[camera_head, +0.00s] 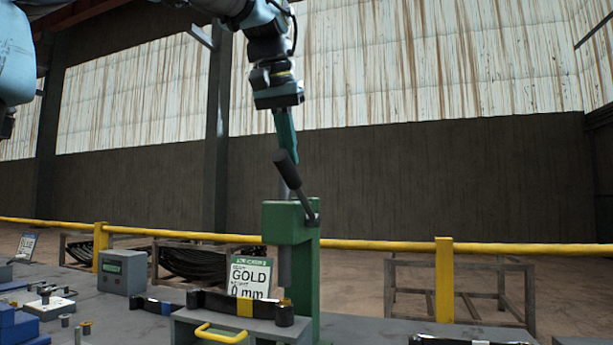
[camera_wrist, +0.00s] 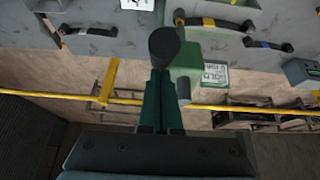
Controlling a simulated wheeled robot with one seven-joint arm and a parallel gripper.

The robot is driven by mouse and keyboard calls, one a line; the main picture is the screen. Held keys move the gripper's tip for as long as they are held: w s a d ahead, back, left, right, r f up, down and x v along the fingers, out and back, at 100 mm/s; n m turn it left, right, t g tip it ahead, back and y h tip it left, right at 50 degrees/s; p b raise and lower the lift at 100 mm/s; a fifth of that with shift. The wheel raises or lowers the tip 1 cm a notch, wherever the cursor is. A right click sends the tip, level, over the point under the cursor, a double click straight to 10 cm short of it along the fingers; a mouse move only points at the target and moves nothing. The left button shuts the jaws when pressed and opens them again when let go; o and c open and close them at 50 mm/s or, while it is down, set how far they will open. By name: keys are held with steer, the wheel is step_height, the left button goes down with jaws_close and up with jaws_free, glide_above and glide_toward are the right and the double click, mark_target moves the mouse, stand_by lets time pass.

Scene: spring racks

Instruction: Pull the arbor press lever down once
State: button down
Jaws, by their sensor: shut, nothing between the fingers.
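The green arbor press (camera_head: 305,265) stands on the bench in the middle of the head view. Its lever (camera_head: 294,184) has a black grip and points up and to the left from the pivot. My gripper (camera_head: 287,150) hangs just above the grip with its green fingers pointing down, shut and empty. In the wrist view the lever's round black knob (camera_wrist: 165,43) sits at the tips of my gripper (camera_wrist: 161,75). I cannot tell whether they touch. The press body (camera_wrist: 186,60) shows behind the knob. Under the ram is a small brass-coloured piece (camera_head: 285,313).
A grey box with a yellow handle (camera_head: 222,333) stands at the press's foot. A sign reading GOLD 0 mm (camera_head: 249,277) is beside the press. A green-grey box (camera_head: 121,272) is on the bench at left. A yellow rail (camera_head: 380,245) runs behind the bench.

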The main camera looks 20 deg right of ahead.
mark_target(281, 167)
steer(key=shift+s+a+f+b, duration=0.25)
steer(key=shift+f+b, duration=0.15)
steer(key=shift+f, duration=0.1)
steer(key=shift+s+a+f+b, duration=0.2)
steer(key=shift+f+b, duration=0.15)
steer(key=shift+f, duration=0.15)
steer(key=shift+s+a+f+b, duration=0.15)
steer(key=shift+f+b, duration=0.45)
steer(key=shift+f, duration=0.1)
steer(key=shift+s+a+f+b, duration=0.1)
steer(key=shift+s+f+b, duration=0.1)
steer(key=shift+f+b, duration=0.5)
steer(key=shift+s+a+f+b, duration=0.15)
steer(key=shift+f+b, duration=0.4)
steer(key=shift+f, duration=0.15)
step_height(281, 167, down, 4)
steer(key=b, duration=0.3)
steer(key=shift+s+a+f, duration=0.1)
steer(key=shift+a+f, duration=0.05)
